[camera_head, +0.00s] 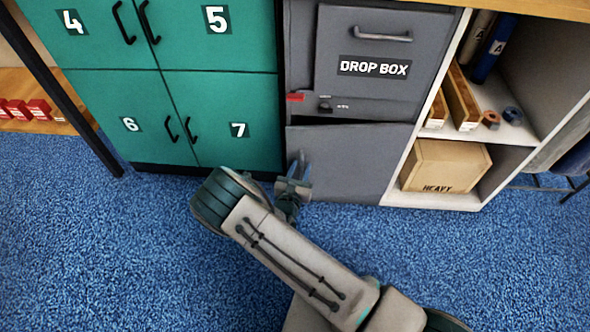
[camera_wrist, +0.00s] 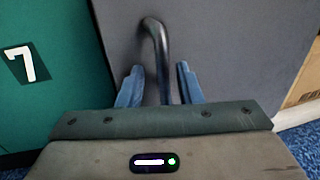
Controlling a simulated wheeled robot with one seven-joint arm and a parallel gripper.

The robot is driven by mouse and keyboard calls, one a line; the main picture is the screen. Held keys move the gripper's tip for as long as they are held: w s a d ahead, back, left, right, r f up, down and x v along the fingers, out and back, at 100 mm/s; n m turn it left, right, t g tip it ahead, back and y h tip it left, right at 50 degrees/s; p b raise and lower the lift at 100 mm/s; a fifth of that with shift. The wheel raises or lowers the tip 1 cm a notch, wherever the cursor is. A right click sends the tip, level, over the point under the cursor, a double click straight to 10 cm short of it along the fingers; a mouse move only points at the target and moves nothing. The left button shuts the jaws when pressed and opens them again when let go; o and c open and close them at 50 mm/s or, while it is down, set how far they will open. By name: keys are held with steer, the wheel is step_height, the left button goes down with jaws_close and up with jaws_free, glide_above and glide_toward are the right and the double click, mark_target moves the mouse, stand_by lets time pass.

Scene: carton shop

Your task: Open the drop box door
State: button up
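The grey drop box (camera_head: 304,50) stands between the green lockers and an open shelf, with a "DROP BOX" label on its upper panel. Its plain lower door (camera_head: 365,160) has a dark gap along the top edge, so it looks slightly ajar. In the wrist view, a dark curved bar handle (camera_wrist: 157,36) stands out from the grey door (camera_wrist: 230,50). My gripper (camera_wrist: 160,68) is open, with one blue finger on each side of the handle and space visible on both sides. In the head view, my gripper (camera_head: 300,166) is at the door's left side and hides the handle.
Green lockers numbered 4 to 7 (camera_head: 205,85) stand left of the drop box. The white shelf (camera_head: 512,132) on the right holds a "HEAVY" carton (camera_head: 444,167) and long boxes. Blue carpet (camera_head: 130,250) in front is clear apart from my arm.

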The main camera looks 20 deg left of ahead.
steer(key=shift+w+a, duration=0.35)
steer(key=shift+w, duration=0.45)
